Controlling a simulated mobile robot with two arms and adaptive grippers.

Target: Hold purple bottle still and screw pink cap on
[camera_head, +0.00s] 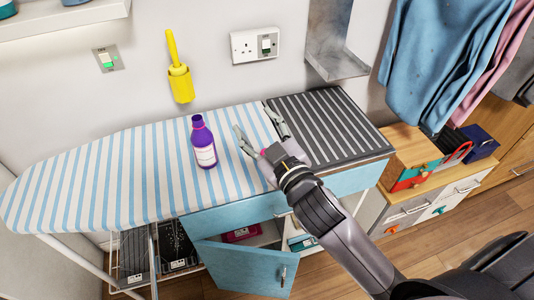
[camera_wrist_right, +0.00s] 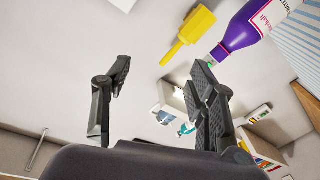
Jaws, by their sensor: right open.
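The purple bottle (camera_head: 203,142) stands upright on the striped ironing board, with a white label facing the front. It also shows at the top right of the right wrist view (camera_wrist_right: 238,36). My right gripper (camera_head: 253,118) is open just right of the bottle, apart from it, with its fingers pointing toward the wall. In the wrist view its jaws (camera_wrist_right: 160,72) are spread and empty. A small pink spot (camera_head: 264,152) shows beside the right gripper; I cannot tell whether it is the pink cap. My left gripper is not in view.
The striped ironing board (camera_head: 110,175) is clear left of the bottle. A dark ribbed surface (camera_head: 325,130) lies to the right. A yellow brush holder (camera_head: 181,84) and a socket (camera_head: 255,45) are on the wall behind. A blue cabinet door (camera_head: 245,268) hangs open below.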

